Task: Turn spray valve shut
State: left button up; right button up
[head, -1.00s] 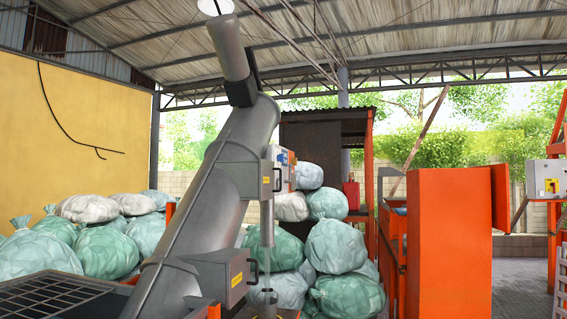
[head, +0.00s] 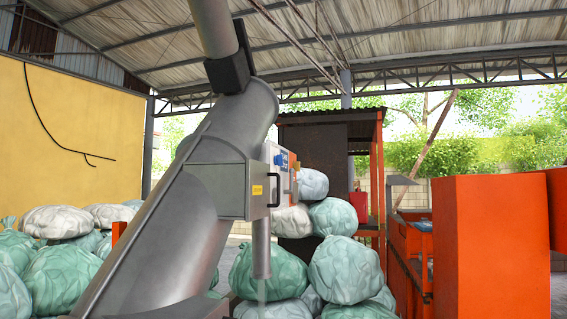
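No spray valve can be made out for certain. A large grey slanted tube (head: 190,215) fills the left middle of the head view. A grey box (head: 222,190) with a black handle and a yellow label is fixed to its side. Behind the box, a light panel (head: 281,165) with a blue part and an orange part shows edge-on; its front is mostly turned away. A grey vertical pipe (head: 261,250) hangs below the box, with a faint pale streak under its end. Neither of my grippers is in view.
Green bags (head: 344,270) and white bags (head: 60,221) are piled behind and beside the tube. A large orange housing (head: 490,245) stands at the right. A dark shed (head: 315,150) with orange posts stands behind. A yellow wall (head: 80,130) is at the left.

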aim_at(278, 161)
jog(key=i+l+z, duration=0.1)
jog(key=i+l, duration=0.15)
jog(key=i, duration=0.15)
jog(key=i+l+z, duration=0.15)
jog(key=i, duration=0.3)
jog(key=i+l+z, duration=0.1)
jog(key=i+l, duration=0.2)
jog(key=i, duration=0.1)
